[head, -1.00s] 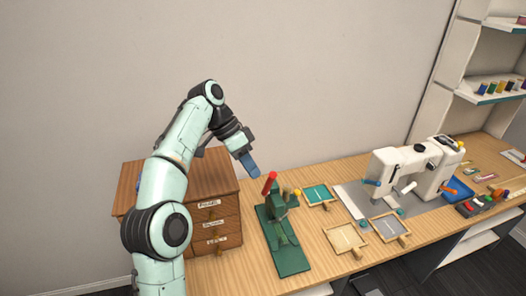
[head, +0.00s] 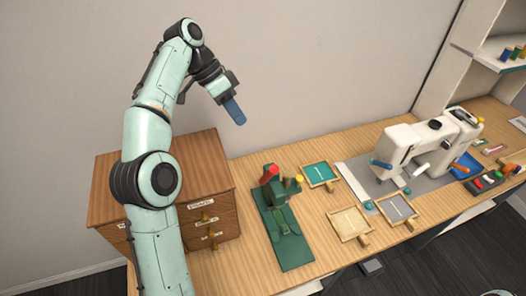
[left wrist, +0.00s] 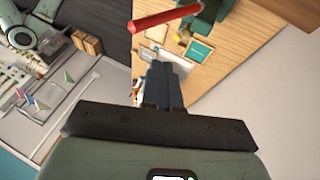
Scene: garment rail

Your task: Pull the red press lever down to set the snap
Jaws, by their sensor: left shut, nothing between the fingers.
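The green snap press (head: 283,232) stands on the wooden table, right of the drawer cabinet. Its red lever (head: 269,174) sticks up at the back of the press and looks short from the head. In the left wrist view the lever (left wrist: 165,17) is a long red bar crossing the top, beyond the fingertips, with part of the green press behind it. My left gripper (head: 238,118) is shut and empty, in the air above and left of the lever in the picture. Its closed fingers (left wrist: 163,75) show apart from the bar. My right gripper is out of view.
A wooden drawer cabinet (head: 207,184) stands left of the press. Small framed trays (head: 320,175) lie to its right, with a white sewing machine (head: 430,150) further right. The air around my left gripper is clear before the wall.

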